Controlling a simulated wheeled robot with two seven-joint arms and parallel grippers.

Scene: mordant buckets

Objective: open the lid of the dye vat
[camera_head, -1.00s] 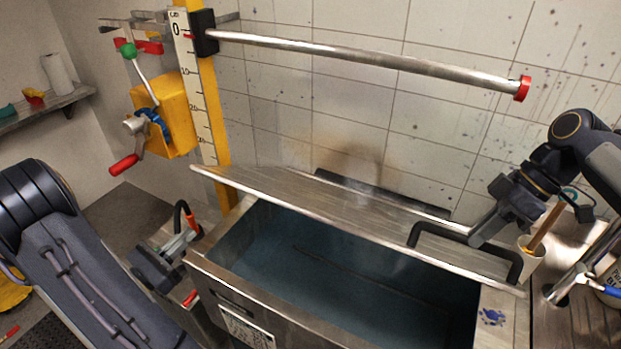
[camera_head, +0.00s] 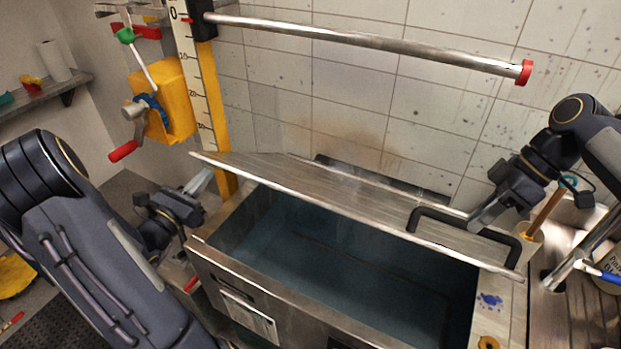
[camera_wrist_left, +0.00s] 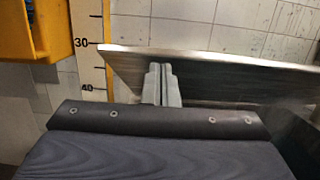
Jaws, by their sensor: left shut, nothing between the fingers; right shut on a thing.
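The dye vat (camera_head: 215,262) is a steel tank holding blue liquid (camera_head: 350,262). Its steel lid (camera_head: 330,195) is raised and tilted back, with the liquid open to view. A black bar handle (camera_head: 450,216) sits near the lid's right end. My right gripper (camera_head: 476,222) is shut on this handle. My left gripper (camera_head: 205,178) is shut and empty near the lid's left end. In the left wrist view its closed fingers (camera_wrist_left: 160,75) overlap the lid (camera_wrist_left: 215,75); I cannot tell whether they touch it.
A horizontal steel bar (camera_head: 370,42) with a red end is above the vat. A yellow winch box (camera_head: 172,100) and a scale post (camera_head: 190,60) stand at the left. A cup (camera_head: 530,238) holding a wooden stick is right of the lid.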

